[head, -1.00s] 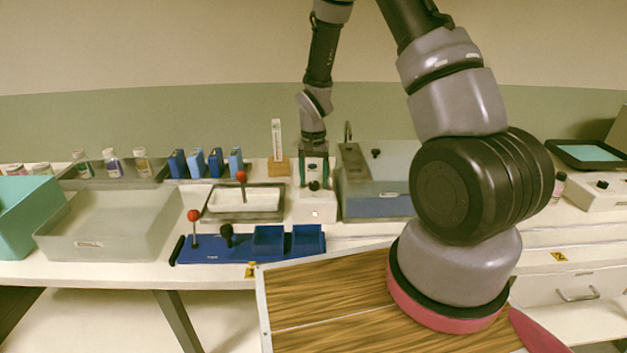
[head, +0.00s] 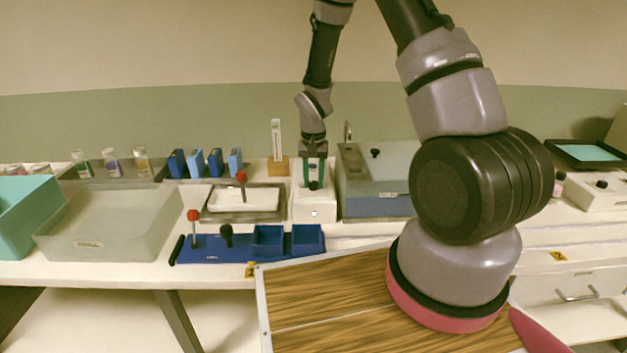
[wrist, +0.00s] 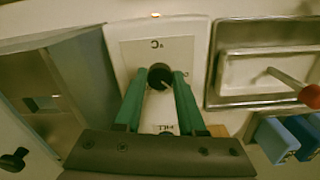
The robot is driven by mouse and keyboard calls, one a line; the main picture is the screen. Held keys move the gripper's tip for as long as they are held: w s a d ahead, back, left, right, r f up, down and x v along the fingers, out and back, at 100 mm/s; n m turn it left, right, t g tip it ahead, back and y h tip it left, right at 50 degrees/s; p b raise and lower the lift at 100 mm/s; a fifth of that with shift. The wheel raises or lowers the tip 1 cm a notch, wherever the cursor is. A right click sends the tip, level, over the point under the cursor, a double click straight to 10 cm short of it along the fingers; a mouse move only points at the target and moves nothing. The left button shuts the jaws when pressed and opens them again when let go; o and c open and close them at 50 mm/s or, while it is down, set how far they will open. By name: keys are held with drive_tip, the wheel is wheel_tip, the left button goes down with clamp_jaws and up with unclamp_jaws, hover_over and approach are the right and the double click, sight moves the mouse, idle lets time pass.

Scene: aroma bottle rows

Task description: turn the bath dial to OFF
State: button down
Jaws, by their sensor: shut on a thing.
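A small white box (head: 314,208) stands on the bench, left of the grey-blue bath box (head: 375,206). A round black dial (head: 314,185) with a pale line on it sits on the white box; in the wrist view the dial (wrist: 160,76) lies between the fingertips. My gripper (head: 313,181) points down with its two green fingers shut on this dial, one on each side. Lettering on the panel (wrist: 178,48) is too small to read surely. The bath box has a black knob (head: 375,153) of its own, apart from my gripper.
A metal tray with a white block (head: 243,201) and a red-topped lever (head: 241,178) stand close left of the white box. A thermometer-like card in a wooden stand (head: 278,167) is behind left. A blue tray (head: 215,252) lies in front.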

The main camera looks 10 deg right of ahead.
sight(314, 183)
drive_tip(key=n, duration=0.6)
drive_tip(key=shift+n, duration=0.4)
idle(0.4)
drive_tip(key=c, duration=0.5)
unclamp_jaws()
wheel_tip(314, 183, up, 11)
drive_tip(key=shift+d, duration=0.1)
